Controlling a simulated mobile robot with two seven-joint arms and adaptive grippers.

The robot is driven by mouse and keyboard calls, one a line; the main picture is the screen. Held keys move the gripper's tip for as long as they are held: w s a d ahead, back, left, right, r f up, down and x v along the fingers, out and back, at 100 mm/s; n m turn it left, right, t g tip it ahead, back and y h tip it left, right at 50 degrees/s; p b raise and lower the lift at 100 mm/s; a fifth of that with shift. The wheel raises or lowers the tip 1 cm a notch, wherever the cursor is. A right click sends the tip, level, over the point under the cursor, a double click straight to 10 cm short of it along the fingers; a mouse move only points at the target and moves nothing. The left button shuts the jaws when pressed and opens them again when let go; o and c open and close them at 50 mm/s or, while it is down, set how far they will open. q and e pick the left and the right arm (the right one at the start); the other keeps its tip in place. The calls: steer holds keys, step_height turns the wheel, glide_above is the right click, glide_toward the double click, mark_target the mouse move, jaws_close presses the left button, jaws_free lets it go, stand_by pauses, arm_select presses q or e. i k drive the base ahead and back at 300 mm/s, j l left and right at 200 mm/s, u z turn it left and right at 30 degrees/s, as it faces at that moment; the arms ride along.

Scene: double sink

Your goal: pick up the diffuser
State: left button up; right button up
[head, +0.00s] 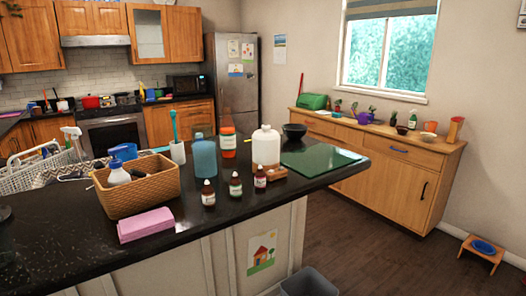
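I cannot tell for certain which thing is the diffuser. Three small brown dropper bottles with white labels stand on the dark island counter (215,225): a left one (208,196), a middle one (235,187) and a right one (260,180). A low brown wooden piece (277,173) lies beside the right one, close to a white jug (266,146). A translucent teal bottle (204,158) and an orange-and-white bottle (228,141) stand behind the small bottles. Neither of my grippers is in view.
A wicker basket (138,190) with bottles stands left of the small bottles, behind pink cloths (146,224). A green glass board (318,159) and dark bowl (294,131) are at right. The counter's front strip is mostly clear.

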mark_target(268, 157)
steer(key=l+u, duration=0.1)
steer(key=u, duration=0.3)
steer(key=i+l+u, duration=0.1)
steer(key=u, duration=0.35)
steer(key=l+u, duration=0.1)
steer(key=u, duration=0.3)
steer(key=l+u, duration=0.1)
steer(key=u, duration=0.3)
steer(key=k+l+u, duration=0.1)
steer(key=l+u, duration=0.3)
steer(key=k+l+u, duration=0.15)
steer(key=l+u, duration=0.2)
steer(key=k+l+u, duration=0.1)
steer(key=l, duration=0.25)
steer(key=k+l+u, duration=0.25)
steer(key=l, duration=0.35)
steer(key=k, duration=0.1)
